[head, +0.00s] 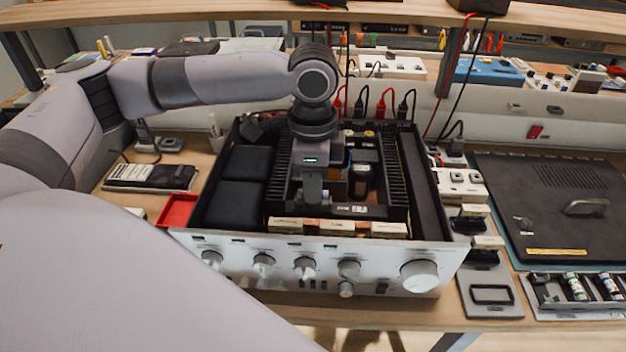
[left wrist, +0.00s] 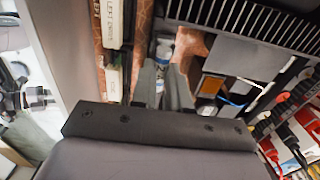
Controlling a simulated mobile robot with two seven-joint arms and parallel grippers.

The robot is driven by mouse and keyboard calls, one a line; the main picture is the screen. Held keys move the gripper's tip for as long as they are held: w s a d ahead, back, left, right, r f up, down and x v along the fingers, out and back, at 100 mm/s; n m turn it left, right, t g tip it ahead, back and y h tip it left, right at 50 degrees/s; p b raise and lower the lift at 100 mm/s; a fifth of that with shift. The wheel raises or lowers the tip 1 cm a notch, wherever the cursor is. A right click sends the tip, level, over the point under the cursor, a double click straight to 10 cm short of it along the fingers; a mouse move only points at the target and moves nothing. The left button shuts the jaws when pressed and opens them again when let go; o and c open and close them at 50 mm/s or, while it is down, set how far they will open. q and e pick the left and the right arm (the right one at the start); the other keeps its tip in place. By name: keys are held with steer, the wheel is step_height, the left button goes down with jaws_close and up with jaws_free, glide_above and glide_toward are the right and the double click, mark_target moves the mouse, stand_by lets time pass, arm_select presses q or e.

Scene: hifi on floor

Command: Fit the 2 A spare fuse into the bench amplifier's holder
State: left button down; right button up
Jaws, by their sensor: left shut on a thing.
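The bench amplifier (head: 325,262) stands open-topped on the bench, its silver knobbed front panel toward me. My left gripper (head: 312,198) points down into its middle, behind the cream labels on the front rail. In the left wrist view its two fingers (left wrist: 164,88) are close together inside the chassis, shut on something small. A small pale piece with a blue band (left wrist: 164,48) shows at the fingertips; I cannot tell whether it is the fuse or a part behind. The fuse holder cannot be made out clearly. My right gripper is not in view.
Black finned walls (head: 392,170) and dark blocks (head: 240,196) crowd the chassis around the gripper. Red and black leads (head: 380,106) rise behind. A red tray (head: 177,211) lies left, a black panel (head: 560,205) right. A grey tray (head: 590,312) holds small cylinders at front right.

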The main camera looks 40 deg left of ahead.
arm_select(q)
steer(key=shift+f, duration=0.7)
stand_by(0.7)
steer(key=c, duration=1)
jaws_free()
steer(key=shift+c, duration=0.2)
step_height(320, 180, up, 7)
steer(key=shift+r, duration=0.1)
